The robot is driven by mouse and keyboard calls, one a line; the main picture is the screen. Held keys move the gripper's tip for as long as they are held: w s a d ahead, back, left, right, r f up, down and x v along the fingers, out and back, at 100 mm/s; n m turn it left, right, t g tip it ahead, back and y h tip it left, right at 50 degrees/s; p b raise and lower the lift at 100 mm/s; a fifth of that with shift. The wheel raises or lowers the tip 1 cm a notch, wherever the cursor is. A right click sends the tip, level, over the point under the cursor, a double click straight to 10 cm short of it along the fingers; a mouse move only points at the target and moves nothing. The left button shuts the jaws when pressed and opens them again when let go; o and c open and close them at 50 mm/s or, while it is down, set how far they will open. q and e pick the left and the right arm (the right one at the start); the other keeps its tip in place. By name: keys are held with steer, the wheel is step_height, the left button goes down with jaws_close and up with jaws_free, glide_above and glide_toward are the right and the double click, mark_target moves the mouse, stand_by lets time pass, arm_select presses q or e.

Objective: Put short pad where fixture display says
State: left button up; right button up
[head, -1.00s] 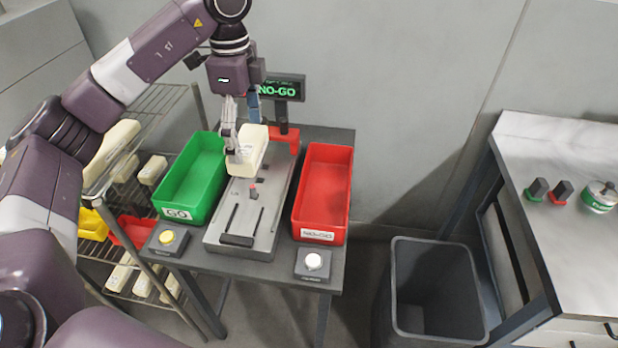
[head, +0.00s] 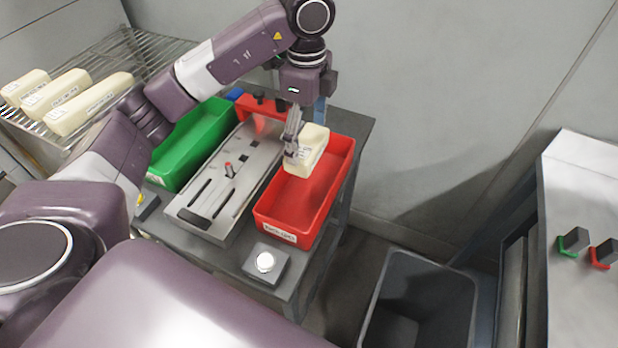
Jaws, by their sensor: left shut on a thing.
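My left gripper (head: 291,150) is shut on a short cream pad (head: 311,153). The pad is over the far part of the red NO-GO bin (head: 270,212); I cannot tell whether it touches the bin. The green bin (head: 182,150) stands left of the grey fixture (head: 201,207), whose bed holds no pad. The fixture display is not visible now; in the earlier frame it read NO-GO in green. My right gripper is not in view.
A button box with a white button (head: 265,262) sits at the table's front. Longer cream pads (head: 88,104) lie on the wire rack (head: 140,62) at left. A dark waste bin (head: 417,302) stands on the floor, beside a right-hand bench (head: 590,200).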

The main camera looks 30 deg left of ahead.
arm_select(q)
step_height(320, 180, down, 13)
steer(key=shift+w+d+r+p, duration=0.1)
steer(key=shift+d+p, duration=0.05)
steer(key=shift+p, duration=0.5)
steer(key=shift+f, duration=0.35)
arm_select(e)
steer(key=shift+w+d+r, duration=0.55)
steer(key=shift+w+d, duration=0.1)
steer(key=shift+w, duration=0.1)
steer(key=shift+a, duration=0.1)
arm_select(q)
steer(key=shift+f, duration=0.1)
steer(key=o, duration=1)
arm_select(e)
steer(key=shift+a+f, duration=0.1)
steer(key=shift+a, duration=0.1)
